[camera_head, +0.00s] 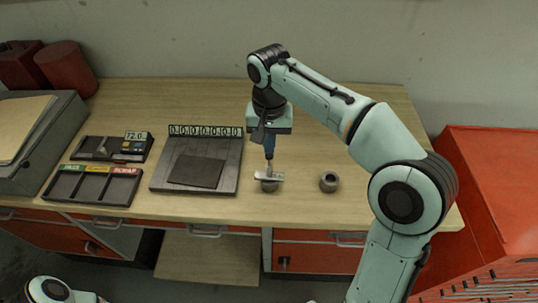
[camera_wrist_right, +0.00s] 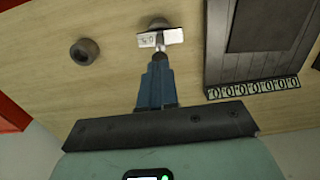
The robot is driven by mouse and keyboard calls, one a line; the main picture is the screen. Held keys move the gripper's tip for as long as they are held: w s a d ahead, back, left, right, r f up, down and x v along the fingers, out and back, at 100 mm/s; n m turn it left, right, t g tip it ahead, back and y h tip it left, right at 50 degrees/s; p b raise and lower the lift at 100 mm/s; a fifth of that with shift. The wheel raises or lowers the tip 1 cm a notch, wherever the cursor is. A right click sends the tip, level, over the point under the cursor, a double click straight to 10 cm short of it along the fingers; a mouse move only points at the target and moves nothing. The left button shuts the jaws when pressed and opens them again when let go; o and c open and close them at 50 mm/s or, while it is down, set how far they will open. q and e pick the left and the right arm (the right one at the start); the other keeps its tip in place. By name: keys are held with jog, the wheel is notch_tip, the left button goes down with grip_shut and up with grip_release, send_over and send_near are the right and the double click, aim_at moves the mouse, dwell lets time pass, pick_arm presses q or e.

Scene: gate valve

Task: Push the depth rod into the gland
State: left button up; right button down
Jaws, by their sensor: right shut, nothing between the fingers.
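The depth rod (camera_head: 269,168) shows as a short pale metal piece standing upright through a light crosswise plate (camera_head: 275,176). The plate shows in the wrist view (camera_wrist_right: 172,36) with small markings. Beneath it is a dark round gland (camera_head: 269,187), partly hidden by the plate; its far edge also shows in the wrist view (camera_wrist_right: 158,22). My right gripper (camera_head: 269,157) points down just above the rod, its blue fingers shut and empty. In the wrist view its fingertips (camera_wrist_right: 160,62) meet or nearly meet the rod top; contact cannot be told. My left gripper is out of view.
A dark hollow ring (camera_head: 329,182) stands to the right of the gland. A dark board (camera_head: 160,183) with number tiles (camera_head: 205,131) lies left, with a labelled tray (camera_head: 90,186) further left. A red cabinet (camera_head: 490,190) stands right. The bench behind is clear.

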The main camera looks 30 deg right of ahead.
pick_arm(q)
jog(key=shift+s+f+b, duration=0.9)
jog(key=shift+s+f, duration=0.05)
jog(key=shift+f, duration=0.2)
pick_arm(e)
jog(key=shift+f, duration=2)
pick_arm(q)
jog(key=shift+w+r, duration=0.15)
pick_arm(e)
jog(key=shift+r+p, duration=1.2)
jog(key=shift+r, duration=0.6)
jog(key=shift+r+p, duration=0.8)
jog(key=shift+r, duration=0.5)
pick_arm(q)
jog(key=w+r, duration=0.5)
